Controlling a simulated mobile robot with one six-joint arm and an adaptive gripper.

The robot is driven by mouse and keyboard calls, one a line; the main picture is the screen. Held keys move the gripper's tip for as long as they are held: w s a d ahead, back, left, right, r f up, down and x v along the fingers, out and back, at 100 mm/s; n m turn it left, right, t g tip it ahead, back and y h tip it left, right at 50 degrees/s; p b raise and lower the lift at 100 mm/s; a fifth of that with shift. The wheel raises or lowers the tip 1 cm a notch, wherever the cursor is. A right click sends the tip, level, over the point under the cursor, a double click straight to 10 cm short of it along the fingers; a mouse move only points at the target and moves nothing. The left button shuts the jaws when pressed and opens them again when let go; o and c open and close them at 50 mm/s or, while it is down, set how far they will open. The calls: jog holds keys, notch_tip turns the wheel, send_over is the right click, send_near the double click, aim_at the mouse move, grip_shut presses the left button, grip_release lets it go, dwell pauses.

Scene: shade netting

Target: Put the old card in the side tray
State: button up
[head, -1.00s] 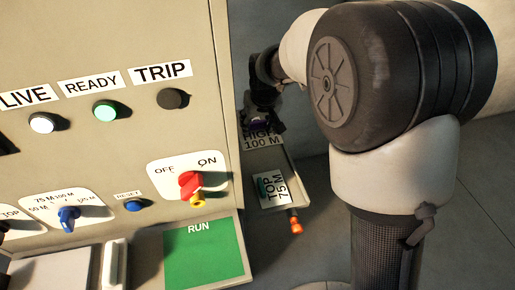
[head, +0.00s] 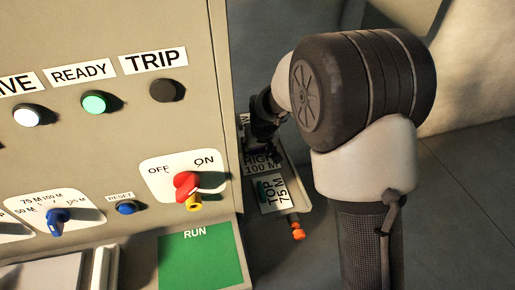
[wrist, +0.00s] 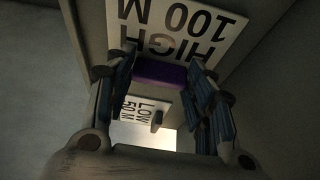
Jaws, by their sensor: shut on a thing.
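My gripper (head: 263,142) is low beside the cabinet, over the side tray (head: 299,197). In the wrist view its two blue-padded fingers (wrist: 163,88) are shut on a purple piece (wrist: 159,72), which I take to be the old card. The purple piece is by the HIGH 100 M label (wrist: 182,22), and that label also shows in the head view (head: 262,164). I cannot tell whether the piece touches the tray. A LOW 50 M label (wrist: 133,109) lies beyond it. The TOP 75 M label (head: 279,192) has a teal piece (head: 261,191) beside it.
The cabinet (head: 110,135) stands close on the left, with a red ON/OFF switch (head: 186,184), a blue selector knob (head: 58,217) and a RESET button (head: 126,208). An orange-tipped part (head: 298,229) sits at the tray's near end. Floor to the right (head: 460,200) is open.

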aim_at(261, 165)
jog(key=shift+f, duration=0.2)
jog(key=o, duration=1)
jog(key=shift+c, duration=0.2)
jog(key=shift+r, duration=0.1)
jog(key=shift+r, duration=0.3)
jog(key=s+d+r+p, duration=0.25)
jog(key=s+r, duration=0.25)
jog(key=r, duration=0.4)
jog(key=s+d+r+p, duration=0.1)
jog(key=s+d+r, duration=0.35)
jog(key=r, duration=0.35)
jog(key=s+d+r+m, duration=0.1)
jog(key=s+d, duration=0.2)
jog(key=s, duration=0.5)
jog(key=s+d+r+m, duration=0.1)
jog(key=s+d+r, duration=0.1)
jog(key=s, duration=0.6)
jog(key=s+d+r+m+h, duration=0.1)
jog(key=s+d, duration=0.2)
jog(key=s, duration=0.4)
jog(key=shift+s+d+r, duration=0.3)
jog(key=shift+s, duration=0.1)
